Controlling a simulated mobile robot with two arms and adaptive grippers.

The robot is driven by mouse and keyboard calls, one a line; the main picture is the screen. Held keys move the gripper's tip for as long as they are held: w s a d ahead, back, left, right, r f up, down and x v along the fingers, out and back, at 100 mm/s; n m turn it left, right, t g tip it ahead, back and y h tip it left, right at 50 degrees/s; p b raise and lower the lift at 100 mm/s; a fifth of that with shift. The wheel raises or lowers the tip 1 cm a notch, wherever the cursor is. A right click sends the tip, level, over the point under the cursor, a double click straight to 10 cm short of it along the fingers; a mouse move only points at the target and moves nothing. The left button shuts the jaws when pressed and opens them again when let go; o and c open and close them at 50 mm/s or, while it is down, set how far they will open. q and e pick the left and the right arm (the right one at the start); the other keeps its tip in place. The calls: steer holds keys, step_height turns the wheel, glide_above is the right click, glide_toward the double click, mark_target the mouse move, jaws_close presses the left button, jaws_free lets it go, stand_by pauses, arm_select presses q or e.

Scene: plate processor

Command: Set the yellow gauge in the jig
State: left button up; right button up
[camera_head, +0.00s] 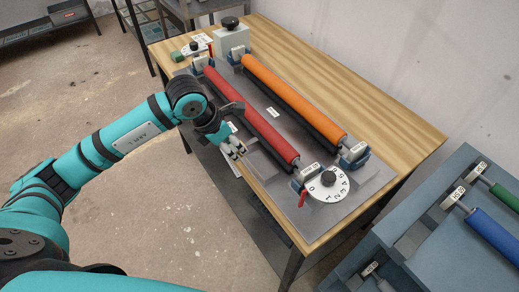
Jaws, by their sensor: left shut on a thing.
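My left gripper (236,151) reaches in from the left and is at the front-left edge of the dark grey base plate (353,193), beside the red roller (250,118). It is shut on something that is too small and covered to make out. I cannot pick out a yellow gauge in this view. I cannot tell which part is the jig. The red roller and the orange roller (292,95) lie side by side in end brackets on the plate. My right gripper is not in view.
A white numbered dial (328,186) with a black knob sits at the plate's near end. A grey-green box (231,43) with a black knob stands at the far end. The wooden table top (395,122) is bare on the right. A blue-grey rack (450,235) holds a blue and a green roller.

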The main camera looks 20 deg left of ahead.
arm_select(q)
steer(key=d, duration=0.2)
steer(key=w+d+p, duration=0.1)
steer(key=d, duration=0.1)
steer(key=w+d, duration=0.1)
steer(key=d, duration=0.1)
steer(key=shift+d+f+p, duration=0.1)
steer(key=shift+f+p, duration=0.1)
steer(key=shift+p, duration=0.15)
steer(key=shift+w+d+f, duration=0.1)
steer(key=shift+d+f, duration=0.05)
steer(key=shift+f, duration=0.05)
step_height(320, 180, down, 3)
steer(key=shift+p, duration=0.8)
steer(key=shift+f, duration=0.2)
steer(key=shift+f, duration=0.1)
steer(key=shift+f+b, duration=0.25)
steer(key=shift+b, duration=0.2)
steer(key=o, duration=1.2)
steer(key=shift+r, duration=0.1)
steer(key=shift+c, duration=0.2)
